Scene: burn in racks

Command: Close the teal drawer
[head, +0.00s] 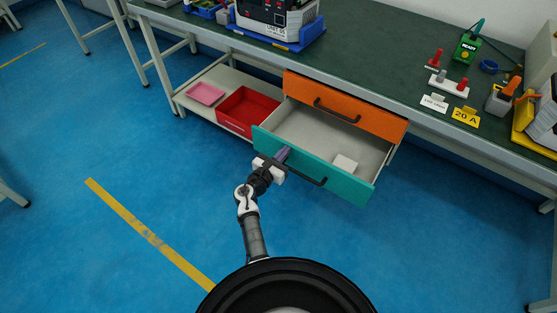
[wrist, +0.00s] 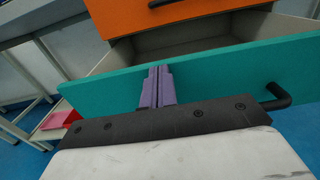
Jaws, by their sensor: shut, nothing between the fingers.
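The teal drawer (head: 335,180) is pulled out below the bench, under an orange drawer (head: 345,107). Its teal front also spans the wrist view (wrist: 215,75). A black bar handle (head: 308,177) is on that front, and its end shows at the right in the wrist view (wrist: 277,97). My gripper (head: 283,154) is at the left part of the teal front, left of the handle. Its purple fingers (wrist: 158,85) are shut together with nothing between them, and their tips are against or very close to the front; contact is hard to tell.
A small white block (head: 345,164) lies inside the teal drawer. The orange drawer above looks closed. A red bin (head: 247,110) and a pink tray (head: 205,93) are on the lower shelf at left. The blue floor in front is clear.

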